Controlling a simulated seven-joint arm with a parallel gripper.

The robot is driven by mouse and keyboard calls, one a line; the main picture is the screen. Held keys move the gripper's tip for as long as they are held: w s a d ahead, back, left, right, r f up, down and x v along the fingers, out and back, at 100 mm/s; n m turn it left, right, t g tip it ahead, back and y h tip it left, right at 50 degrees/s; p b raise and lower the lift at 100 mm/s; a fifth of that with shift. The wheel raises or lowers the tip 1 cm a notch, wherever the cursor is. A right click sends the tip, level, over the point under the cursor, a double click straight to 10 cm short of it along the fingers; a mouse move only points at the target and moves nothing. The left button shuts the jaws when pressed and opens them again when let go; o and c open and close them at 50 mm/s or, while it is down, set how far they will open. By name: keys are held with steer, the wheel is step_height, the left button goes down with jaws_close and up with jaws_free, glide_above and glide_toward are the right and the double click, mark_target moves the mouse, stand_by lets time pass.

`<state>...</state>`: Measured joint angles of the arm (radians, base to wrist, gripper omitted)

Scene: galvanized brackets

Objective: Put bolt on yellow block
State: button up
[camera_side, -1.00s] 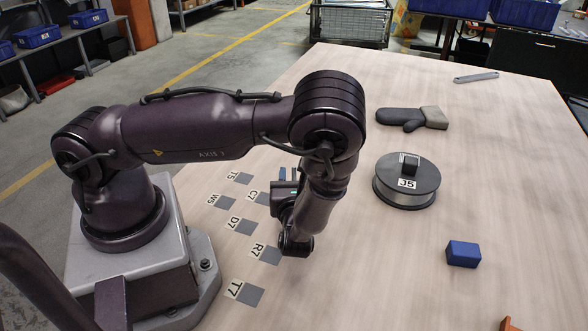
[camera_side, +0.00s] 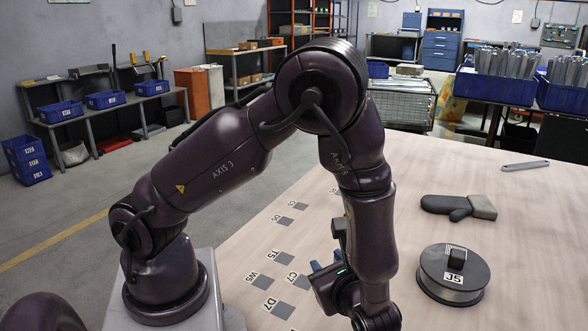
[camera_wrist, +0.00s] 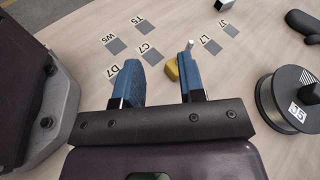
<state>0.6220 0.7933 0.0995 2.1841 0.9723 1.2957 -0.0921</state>
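My gripper (camera_side: 328,268) hangs above the table at the left of the spool in the side view. In the wrist view its two blue fingers (camera_wrist: 160,58) stand apart with nothing held between them. A yellow block (camera_wrist: 172,69) lies on the table beyond the fingers, close beside the right finger and partly covered by it. A small pale cylinder (camera_wrist: 205,40) shows just past the right fingertip; I cannot tell whether it is the bolt. The yellow block and any bolt cannot be made out in the side view.
A dark spool labelled J5 (camera_side: 453,292) stands on the table, also in the wrist view (camera_wrist: 262,100). A grey glove (camera_side: 445,206) and a flat metal wrench (camera_side: 525,165) lie behind it. Grey labelled squares (camera_side: 282,254) mark the table's left. Blue bins (camera_side: 495,86) stand beyond the table.

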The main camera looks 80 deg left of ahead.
steer(key=s+r+n+t+h, duration=0.2)
steer(key=s+r+n+h, duration=0.1)
steer(key=r+n+h, duration=0.4)
steer(key=s+r+n+t+h, duration=0.3)
steer(key=r+n+h, duration=0.4)
steer(key=r, duration=0.7)
steer(key=shift+s+d+n+h, duration=0.35)
steer(key=shift+s+n, duration=0.15)
steer(key=shift+s, duration=0.15)
